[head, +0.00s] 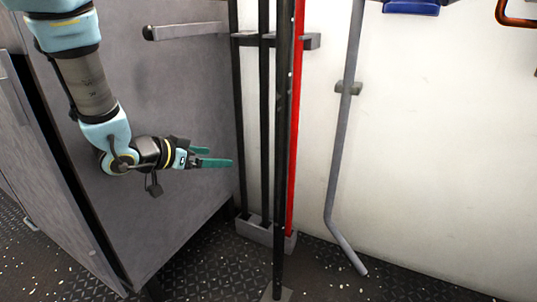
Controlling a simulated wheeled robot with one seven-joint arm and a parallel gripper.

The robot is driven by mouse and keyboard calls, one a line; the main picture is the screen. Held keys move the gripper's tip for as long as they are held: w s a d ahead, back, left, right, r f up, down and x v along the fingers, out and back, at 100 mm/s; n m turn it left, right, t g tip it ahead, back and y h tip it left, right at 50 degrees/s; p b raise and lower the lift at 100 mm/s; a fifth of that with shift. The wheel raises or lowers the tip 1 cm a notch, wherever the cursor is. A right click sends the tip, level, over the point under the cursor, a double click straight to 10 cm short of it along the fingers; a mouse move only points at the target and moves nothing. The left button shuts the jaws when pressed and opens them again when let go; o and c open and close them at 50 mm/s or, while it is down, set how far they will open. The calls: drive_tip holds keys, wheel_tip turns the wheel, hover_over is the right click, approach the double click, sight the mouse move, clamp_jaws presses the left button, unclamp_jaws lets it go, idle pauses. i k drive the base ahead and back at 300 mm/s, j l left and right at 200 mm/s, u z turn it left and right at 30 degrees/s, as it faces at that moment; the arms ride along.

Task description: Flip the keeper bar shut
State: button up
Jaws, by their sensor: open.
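A grey bar (187,31) with a dark rounded end at its left, which looks like the keeper bar, sticks out to the left of the pole rack at the top. It stands away from the rack's front, so it looks open. The rack's upper bracket (312,41) is grey and sits behind several upright poles. My gripper (221,157), with teal fingers, is open and empty. It points right, below the bar and left of the poles, and appears apart from both. Where the bar joins the rack is partly hidden by a dark pole.
Dark poles (264,120) and a red pole (296,110) stand in a grey foot block (257,233). A dark post (281,180) rises in front of them. A bent grey pipe (338,165) runs down the white wall at right. A grey cabinet (150,220) stands behind my arm.

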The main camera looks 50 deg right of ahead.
sight(151, 32)
drive_tip(key=k, duration=1)
